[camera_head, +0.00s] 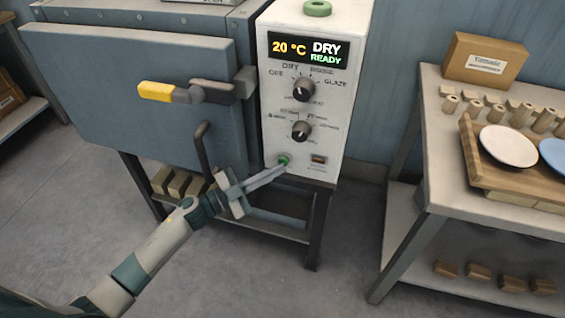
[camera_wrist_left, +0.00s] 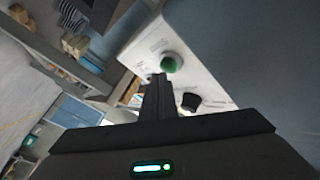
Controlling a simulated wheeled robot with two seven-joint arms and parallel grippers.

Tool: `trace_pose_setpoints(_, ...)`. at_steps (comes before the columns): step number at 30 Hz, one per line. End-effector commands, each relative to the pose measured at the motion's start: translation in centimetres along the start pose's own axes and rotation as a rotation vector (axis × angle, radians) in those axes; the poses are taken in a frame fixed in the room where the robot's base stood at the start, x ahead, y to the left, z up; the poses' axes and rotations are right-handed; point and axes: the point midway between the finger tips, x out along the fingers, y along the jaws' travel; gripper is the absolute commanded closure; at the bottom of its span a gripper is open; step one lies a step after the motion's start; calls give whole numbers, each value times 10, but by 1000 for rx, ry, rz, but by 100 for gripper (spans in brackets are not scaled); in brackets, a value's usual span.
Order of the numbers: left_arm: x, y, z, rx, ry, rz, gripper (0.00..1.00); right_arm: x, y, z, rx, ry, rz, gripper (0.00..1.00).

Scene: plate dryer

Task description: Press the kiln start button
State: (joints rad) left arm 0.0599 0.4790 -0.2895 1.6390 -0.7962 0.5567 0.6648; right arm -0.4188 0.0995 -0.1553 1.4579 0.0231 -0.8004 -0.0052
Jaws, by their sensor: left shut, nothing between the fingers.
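The kiln's white control panel (camera_head: 335,100) has a lit display (camera_head: 311,49) reading 20 °C, DRY and READY. The green start button (camera_head: 284,159) is low on the panel's left side; it also shows in the left wrist view (camera_wrist_left: 171,63). My left gripper (camera_head: 282,168) is shut and empty, with its fingertips right at the button. In the left wrist view the fingertips (camera_wrist_left: 160,78) lie just beside the button's edge. I cannot tell whether they touch it. My right gripper is not in view.
Two black dials, upper (camera_head: 304,89) and lower (camera_head: 302,131), sit above the button. The blue kiln door (camera_head: 110,90) has a yellow-tipped handle (camera_head: 170,93). A side table (camera_head: 433,190) with plates and a cardboard box (camera_head: 484,60) stands at right. Floor between is clear.

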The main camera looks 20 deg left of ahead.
Motion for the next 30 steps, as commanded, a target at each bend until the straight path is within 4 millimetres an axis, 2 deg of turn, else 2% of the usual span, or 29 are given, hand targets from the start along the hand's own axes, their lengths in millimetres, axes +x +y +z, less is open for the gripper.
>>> trace_pose_setpoints(30,7,-5,6,0,-1,0,100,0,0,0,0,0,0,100)
